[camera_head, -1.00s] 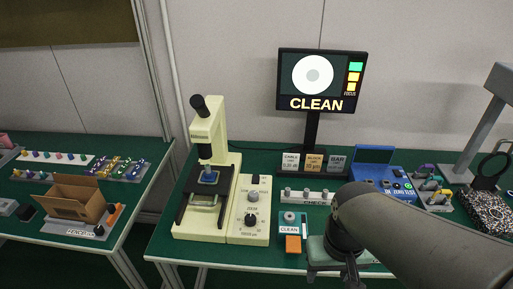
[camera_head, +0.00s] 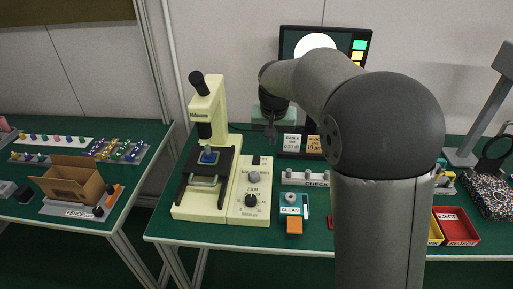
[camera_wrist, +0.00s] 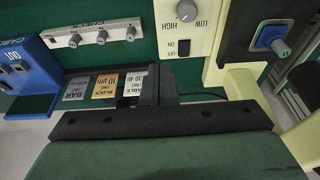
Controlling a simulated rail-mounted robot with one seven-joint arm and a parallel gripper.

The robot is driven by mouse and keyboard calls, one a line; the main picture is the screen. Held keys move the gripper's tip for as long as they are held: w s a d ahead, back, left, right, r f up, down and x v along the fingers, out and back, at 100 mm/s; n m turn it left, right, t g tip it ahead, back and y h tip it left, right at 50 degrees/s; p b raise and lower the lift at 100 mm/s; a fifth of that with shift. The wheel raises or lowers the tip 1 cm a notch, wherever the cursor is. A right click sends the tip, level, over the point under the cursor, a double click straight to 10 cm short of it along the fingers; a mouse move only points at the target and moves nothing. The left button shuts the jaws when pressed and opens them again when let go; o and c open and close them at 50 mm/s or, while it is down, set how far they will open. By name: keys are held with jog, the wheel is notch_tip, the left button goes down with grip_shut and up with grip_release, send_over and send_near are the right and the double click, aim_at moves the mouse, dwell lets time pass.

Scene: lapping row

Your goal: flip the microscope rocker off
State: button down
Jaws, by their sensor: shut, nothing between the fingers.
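The cream microscope (camera_head: 203,115) stands on the left of the middle bench, with a blue holder (camera_head: 208,157) on its black stage. Its control box (camera_head: 240,212) sits against its right side. The small black rocker (camera_head: 256,161) is at the far end of that box. In the wrist view the rocker (camera_wrist: 184,47) shows beside ON and OFF labels; I cannot tell which side is pressed. My gripper (camera_head: 270,132) is shut and empty, behind and slightly right of the rocker, apart from it. In the wrist view its dark body fills the bottom.
The monitor (camera_head: 290,42) is partly hidden by my arm. Label cards (camera_head: 291,143), a row of grey knobs (camera_head: 308,175) and the CLEAN unit (camera_head: 291,211) stand right of the control box. A red tray (camera_head: 459,228) is at right. An open cardboard box (camera_head: 70,183) is on the left bench.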

aim_at(257, 157)
jog(key=w+a+f, duration=0.1)
jog(key=w+a, duration=0.4)
jog(key=w, duration=0.1)
jog(key=shift+w+f+t, duration=0.2)
jog(key=shift+f+t, duration=0.05)
jog(key=shift+t, duration=0.15)
jog(key=x, duration=1.4)
jog(key=shift+s+f+p, duration=0.1)
jog(key=shift+s+p, duration=0.3)
